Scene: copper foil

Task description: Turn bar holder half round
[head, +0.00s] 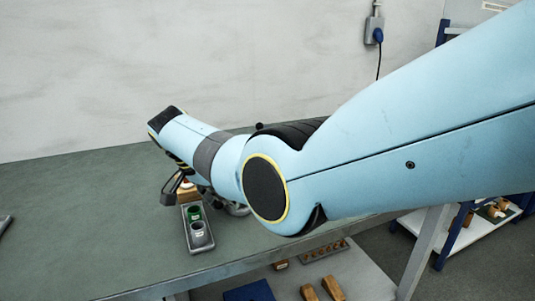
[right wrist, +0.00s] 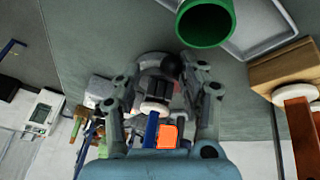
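In the right wrist view, a grey rounded piece with a dark ball (right wrist: 171,66) and a dark block (right wrist: 163,92) shows between my right fingers; I cannot tell for sure whether this is the bar holder. A pale disc (right wrist: 152,107), a blue bar (right wrist: 151,130) and an orange block (right wrist: 167,137) show below it. My right gripper (right wrist: 164,75) has its fingers wide apart, one on each side, with no clear contact. In the head view my right gripper (head: 177,187) is low over the bench beside a small tray, partly hidden by my arm. My left gripper does not show.
The grey tray (head: 203,246) holds a green cup (head: 194,213) and a grey cup (head: 199,232). The green cup is also near the right wrist camera (right wrist: 205,22). A wooden block (right wrist: 280,70) lies to its right. The green bench (head: 80,225) is mostly clear on the left.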

